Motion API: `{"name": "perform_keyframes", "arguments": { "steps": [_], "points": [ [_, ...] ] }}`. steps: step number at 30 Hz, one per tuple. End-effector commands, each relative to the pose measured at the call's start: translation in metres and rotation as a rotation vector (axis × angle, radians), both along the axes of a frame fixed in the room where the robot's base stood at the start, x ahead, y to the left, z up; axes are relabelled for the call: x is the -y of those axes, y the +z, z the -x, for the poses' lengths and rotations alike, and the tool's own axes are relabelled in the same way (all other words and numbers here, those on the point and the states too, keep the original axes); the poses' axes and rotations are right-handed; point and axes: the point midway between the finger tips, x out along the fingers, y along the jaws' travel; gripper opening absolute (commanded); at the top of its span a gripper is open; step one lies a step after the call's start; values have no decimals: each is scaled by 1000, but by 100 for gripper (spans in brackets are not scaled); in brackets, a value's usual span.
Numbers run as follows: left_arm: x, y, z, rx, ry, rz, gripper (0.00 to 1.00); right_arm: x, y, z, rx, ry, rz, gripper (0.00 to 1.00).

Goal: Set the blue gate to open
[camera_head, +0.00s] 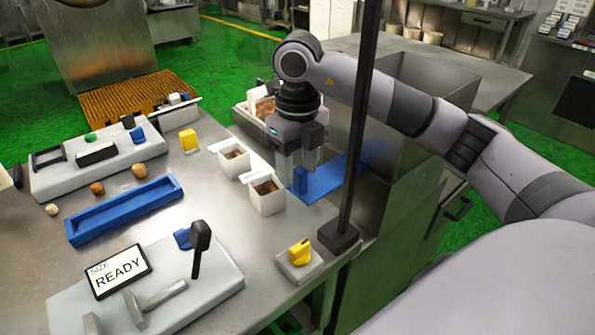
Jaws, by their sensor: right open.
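A flat blue plate (330,181) with an upright blue tab (300,180), which looks like the blue gate, lies at the right edge of the steel table, beside a steel box. My right gripper (298,170) points down right at the tab, with its fingers apart. The tab shows just below and between the fingers; I cannot tell whether they touch it. The gripper and arm hide part of the plate's far side. My left gripper is not in view.
Two white bins (266,195) with brown contents stand just left of the gate. A dark vertical post (357,130) rises close to my right arm. A yellow knob (300,252), a READY display (118,271) and a long blue tray (125,211) are on the table.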

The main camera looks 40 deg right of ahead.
Motion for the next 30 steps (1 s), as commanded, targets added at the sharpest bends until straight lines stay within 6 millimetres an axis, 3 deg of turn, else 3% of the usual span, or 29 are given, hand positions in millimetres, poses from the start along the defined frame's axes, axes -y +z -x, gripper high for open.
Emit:
{"name": "perform_keyframes", "arguments": {
  "steps": [6, 10, 30],
  "points": [
    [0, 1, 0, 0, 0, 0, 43, -1, 39, -1, 4, 0, 0, 49],
    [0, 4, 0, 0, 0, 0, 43, -1, 50, 0, 3, 1, -1, 49],
    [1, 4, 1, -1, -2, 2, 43, -1, 55, 0, 1, 1, -2, 49]
  ]
}}
